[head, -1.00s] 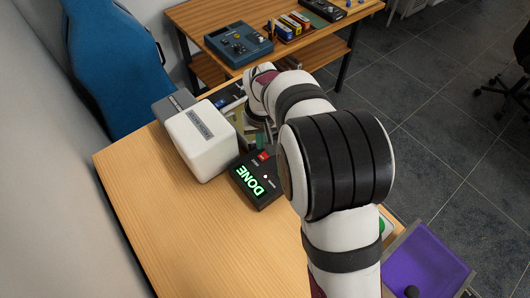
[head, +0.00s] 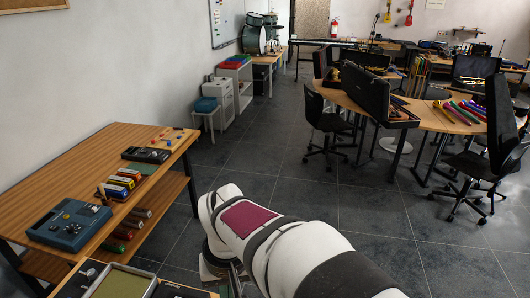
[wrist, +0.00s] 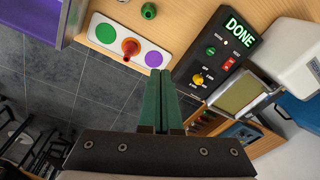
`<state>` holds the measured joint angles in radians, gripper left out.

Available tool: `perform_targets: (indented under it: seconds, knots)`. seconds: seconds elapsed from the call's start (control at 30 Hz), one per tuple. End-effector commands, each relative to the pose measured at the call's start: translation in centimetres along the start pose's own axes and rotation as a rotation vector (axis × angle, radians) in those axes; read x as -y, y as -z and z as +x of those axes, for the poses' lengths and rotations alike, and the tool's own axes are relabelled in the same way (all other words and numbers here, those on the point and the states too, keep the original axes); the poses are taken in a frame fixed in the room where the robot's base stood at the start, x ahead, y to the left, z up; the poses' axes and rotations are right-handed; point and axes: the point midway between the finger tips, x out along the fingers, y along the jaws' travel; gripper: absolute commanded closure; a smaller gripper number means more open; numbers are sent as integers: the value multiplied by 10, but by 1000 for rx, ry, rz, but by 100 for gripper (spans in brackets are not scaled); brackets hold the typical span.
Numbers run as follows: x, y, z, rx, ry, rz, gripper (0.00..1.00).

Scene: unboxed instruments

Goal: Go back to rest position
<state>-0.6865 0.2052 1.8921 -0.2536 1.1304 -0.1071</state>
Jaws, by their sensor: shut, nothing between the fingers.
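My gripper (wrist: 160,85) shows in the wrist view with its two green fingers together and nothing between them. It hangs over the edge of the wooden table, apart from the things on it. In the head view my arm reaches in from the bottom, and the fingers are hidden there. A black box (wrist: 218,52) with a lit green DONE sign lies in the wrist view at upper right. A white plate (wrist: 128,42) with green, orange and purple circles lies left of it. A red-orange peg-like piece (wrist: 131,47) stands on the orange circle.
A small green piece (wrist: 149,11) lies above the plate. A purple bin (wrist: 38,18) is at upper left. In the head view a wooden bench (head: 60,178) at left holds a blue device (head: 68,224) and coloured cylinders (head: 122,182). Grey floor (head: 240,150) lies open beyond.

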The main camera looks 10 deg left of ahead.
Motion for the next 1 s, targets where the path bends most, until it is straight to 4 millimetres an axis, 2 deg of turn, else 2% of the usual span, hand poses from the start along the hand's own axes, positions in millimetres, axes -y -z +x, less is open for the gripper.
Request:
perform_targets:
  seconds: [0.03, 0.07, 0.1, 0.13, 0.2, 0.3, 0.33, 0.43, 1.0]
  knots:
    - [-42, -28, -20, 3, 6, 155, 100]
    - [-63, -49, -28, 11, 10, 250, 100]
    - [-85, -79, -36, 20, 18, 376, 100]
    - [-98, -103, -40, 27, 25, 469, 100]
    - [-116, -154, -43, 40, 43, 665, 100]
    - [-120, -201, -38, 51, 63, 854, 100]
    - [-119, -209, -36, 54, 68, 889, 100]
    - [-117, -222, -32, 58, 76, 946, 100]
    - [-117, -222, -32, 59, 76, 948, 100]
